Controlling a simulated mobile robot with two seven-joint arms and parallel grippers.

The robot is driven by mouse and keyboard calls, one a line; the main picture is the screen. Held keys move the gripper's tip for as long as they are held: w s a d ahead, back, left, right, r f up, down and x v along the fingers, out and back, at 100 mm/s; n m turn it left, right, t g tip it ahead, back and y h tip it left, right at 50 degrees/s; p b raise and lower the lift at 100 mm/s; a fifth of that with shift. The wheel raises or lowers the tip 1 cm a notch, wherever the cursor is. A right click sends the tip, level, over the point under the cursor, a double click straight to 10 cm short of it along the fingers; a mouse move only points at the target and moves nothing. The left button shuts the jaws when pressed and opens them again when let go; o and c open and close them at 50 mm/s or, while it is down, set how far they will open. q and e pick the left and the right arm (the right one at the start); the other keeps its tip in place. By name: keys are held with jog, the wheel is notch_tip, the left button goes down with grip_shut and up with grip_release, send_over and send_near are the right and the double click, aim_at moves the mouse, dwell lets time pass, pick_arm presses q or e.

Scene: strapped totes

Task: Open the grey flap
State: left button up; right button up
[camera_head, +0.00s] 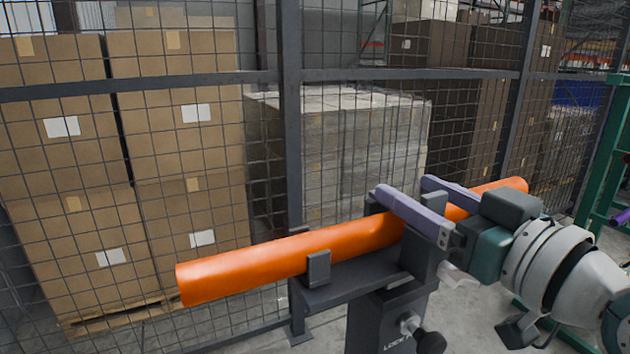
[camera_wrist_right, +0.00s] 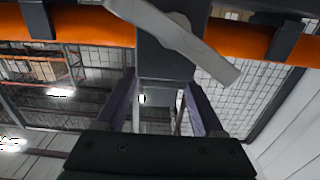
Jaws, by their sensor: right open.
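An orange pipe (camera_head: 290,251) lies across a dark stand (camera_head: 385,315) with a knob and lettering beginning "LOCK". In the right wrist view the pipe (camera_wrist_right: 85,27) crosses the top, behind a dark block (camera_wrist_right: 163,62). A light grey flat piece (camera_wrist_right: 185,42) crosses that block at a slant; it may be the grey flap. A pale piece (camera_head: 458,275) shows under my right gripper in the head view. My right gripper (camera_head: 406,190) is open, its purple fingers by the pipe and the stand's upright. Contact cannot be told. My left gripper is out of view.
A wire mesh fence with dark posts (camera_head: 291,120) stands behind the pipe. Cardboard boxes (camera_head: 70,140) and a wrapped pallet load (camera_head: 345,140) stand beyond it. A green frame (camera_head: 605,150) stands at the right edge.

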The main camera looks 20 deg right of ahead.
jog(key=shift+w, duration=0.5)
grip_shut()
dwell(1.2)
